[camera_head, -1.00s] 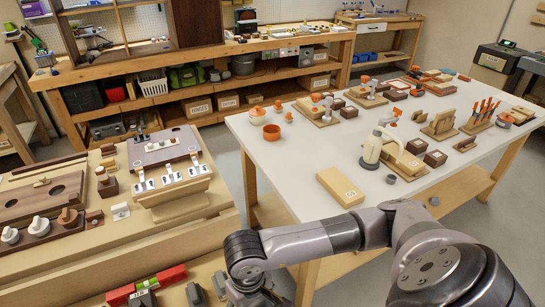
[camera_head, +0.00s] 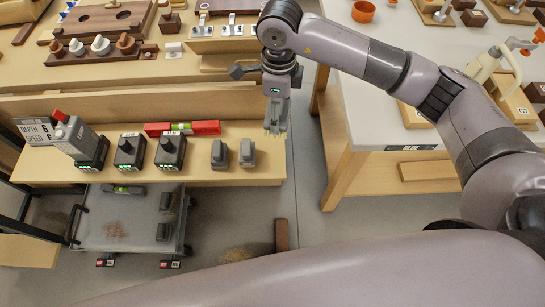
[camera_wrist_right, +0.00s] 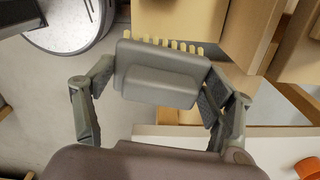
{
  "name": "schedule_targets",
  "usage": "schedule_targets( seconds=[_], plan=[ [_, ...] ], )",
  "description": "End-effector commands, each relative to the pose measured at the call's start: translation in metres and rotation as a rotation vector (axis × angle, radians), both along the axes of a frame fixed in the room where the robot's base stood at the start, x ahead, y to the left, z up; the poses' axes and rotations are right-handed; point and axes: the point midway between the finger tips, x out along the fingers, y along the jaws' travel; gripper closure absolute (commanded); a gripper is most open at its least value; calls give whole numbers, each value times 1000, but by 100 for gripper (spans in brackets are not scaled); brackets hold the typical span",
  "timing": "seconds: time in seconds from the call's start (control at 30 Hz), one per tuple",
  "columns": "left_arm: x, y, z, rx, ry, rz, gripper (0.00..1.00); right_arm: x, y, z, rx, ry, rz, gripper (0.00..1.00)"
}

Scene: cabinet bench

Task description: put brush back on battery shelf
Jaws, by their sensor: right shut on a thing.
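The brush, a grey block with a row of pale yellow bristles, is gripped between the two fingers of my right gripper (camera_head: 276,118). In the right wrist view the brush (camera_wrist_right: 160,73) sits squarely between the fingers; in the head view its bristles (camera_head: 275,129) show small at the fingertips. The gripper hangs just beyond the right end of the wooden battery shelf (camera_head: 265,172), near its back corner. On the shelf stand dark battery units (camera_head: 130,150) and two grey blocks (camera_head: 219,153) near the right end. My left gripper is not in view.
A red and green level (camera_head: 182,128) lies at the shelf's back. A grey cart (camera_head: 130,220) stands below. A broom head (camera_head: 281,235) lies on the floor. The wooden bench (camera_head: 130,75) is behind; the white table's edge (camera_head: 345,130) is right. The shelf's right end has bare room.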

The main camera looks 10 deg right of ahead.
Motion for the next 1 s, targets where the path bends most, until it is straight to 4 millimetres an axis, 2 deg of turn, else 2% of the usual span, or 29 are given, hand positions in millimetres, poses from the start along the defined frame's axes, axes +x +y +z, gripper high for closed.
schedule_targets(
  seconds=[0.1,0.27,0.37,0.8,1.0],
  plan=[
    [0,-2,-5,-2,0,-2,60,9,7,7,0,-3,-137,50],
    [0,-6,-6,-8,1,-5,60,12,10,7,-1,-1,-219,50],
    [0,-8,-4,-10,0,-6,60,11,10,-9,-4,5,-228,50],
    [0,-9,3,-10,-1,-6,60,11,10,-122,-3,2,-226,50],
    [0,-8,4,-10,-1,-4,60,12,11,-144,0,-1,-223,50]
  ],
)
